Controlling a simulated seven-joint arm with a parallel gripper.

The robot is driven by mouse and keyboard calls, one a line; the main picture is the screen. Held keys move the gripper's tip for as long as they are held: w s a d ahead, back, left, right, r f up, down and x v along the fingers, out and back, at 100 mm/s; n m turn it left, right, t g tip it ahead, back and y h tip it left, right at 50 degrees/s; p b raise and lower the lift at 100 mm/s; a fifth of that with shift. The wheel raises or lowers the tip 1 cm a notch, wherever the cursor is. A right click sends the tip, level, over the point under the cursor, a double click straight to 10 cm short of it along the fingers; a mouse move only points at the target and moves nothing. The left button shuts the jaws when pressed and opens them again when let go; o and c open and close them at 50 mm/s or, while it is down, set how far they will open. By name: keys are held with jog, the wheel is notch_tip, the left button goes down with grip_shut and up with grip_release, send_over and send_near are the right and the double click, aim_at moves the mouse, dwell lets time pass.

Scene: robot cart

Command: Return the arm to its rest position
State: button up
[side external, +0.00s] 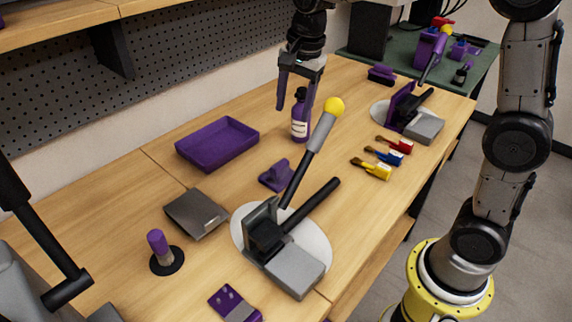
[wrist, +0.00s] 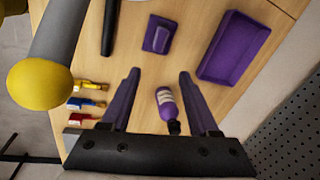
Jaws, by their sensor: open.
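My gripper (side external: 294,108) is open and empty, pointing down above the back of the wooden bench, with its purple fingers spread apart. A purple bottle (side external: 299,128) with a white label stands upright just behind or below the fingers in the side view. In the wrist view my gripper (wrist: 159,75) shows both fingers apart, and the bottle (wrist: 166,105) appears between them, lower down. I cannot tell the exact gap between fingers and bottle.
A yellow-knobbed lever press (side external: 290,262) rises close to my gripper; its yellow knob (wrist: 40,85) looms large in the wrist view. A purple tray (side external: 217,144), a purple block (side external: 276,176) and red, blue and yellow-handled brushes (side external: 384,157) lie nearby. The pegboard wall (side external: 150,85) is behind.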

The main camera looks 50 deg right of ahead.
jog(key=s+d+r+n+t, duration=0.3)
jog(key=s+r+n+t, duration=0.2)
jog(key=s+r+n, duration=0.45)
jog(key=s+a+f+n, duration=0.1)
jog(key=s+f+n, duration=0.2)
jog(key=s+f, duration=0.2)
jog(key=s+a+f+n+g, duration=0.1)
jog(key=s+f+n, duration=0.2)
jog(key=s, duration=0.7)
notch_tip(320, 180, down, 2)
jog(key=shift+f, duration=0.25)
